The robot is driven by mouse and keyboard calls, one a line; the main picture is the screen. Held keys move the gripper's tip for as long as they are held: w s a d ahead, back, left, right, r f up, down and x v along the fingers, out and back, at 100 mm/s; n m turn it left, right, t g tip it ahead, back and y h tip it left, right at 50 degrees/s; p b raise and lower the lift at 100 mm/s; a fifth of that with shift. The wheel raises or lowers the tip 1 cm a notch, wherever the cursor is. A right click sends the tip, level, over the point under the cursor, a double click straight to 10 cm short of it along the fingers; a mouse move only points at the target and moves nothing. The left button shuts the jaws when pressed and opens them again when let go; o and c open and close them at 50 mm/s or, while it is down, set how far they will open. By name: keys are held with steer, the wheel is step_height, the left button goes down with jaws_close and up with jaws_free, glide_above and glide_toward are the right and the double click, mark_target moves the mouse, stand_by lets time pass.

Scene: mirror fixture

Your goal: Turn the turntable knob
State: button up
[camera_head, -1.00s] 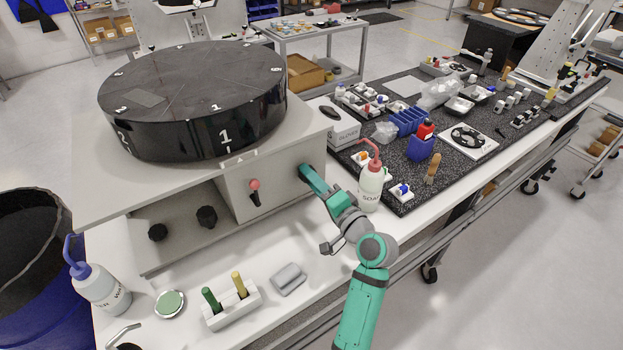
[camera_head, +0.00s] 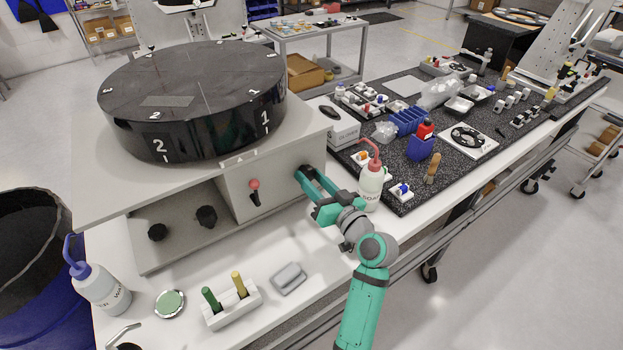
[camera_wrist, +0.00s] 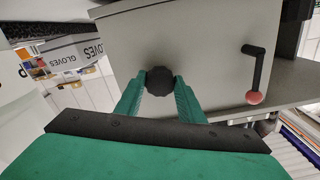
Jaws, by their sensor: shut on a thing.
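The turntable (camera_head: 195,120) is a black round drum on a grey cabinet (camera_head: 262,178), with white numbers on its side. The marks 2 and 1 face the front. The turntable knob (camera_wrist: 160,80) is a black scalloped knob on the cabinet's side face. In the wrist view my gripper (camera_wrist: 160,83) has its green fingers on both sides of the knob, shut on it. In the head view my gripper (camera_head: 307,177) reaches the cabinet's right face, and the fingers mostly hide the knob there.
A crank with a red ball (camera_head: 254,185) sits left of the knob. A soap bottle (camera_head: 370,185) stands close to my arm's right. A gloves box (camera_head: 345,133) lies behind it. A grey block (camera_head: 289,279) and a holder with green and yellow handles (camera_head: 232,305) are in front.

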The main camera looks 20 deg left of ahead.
steer(key=shift+n, duration=1.1)
steer(key=shift+r, duration=0.1)
steer(key=o, duration=1)
steer(key=shift+o, duration=0.2)
steer(key=v, duration=1)
steer(key=shift+s+d, duration=0.25)
steer(key=shift+d, duration=0.05)
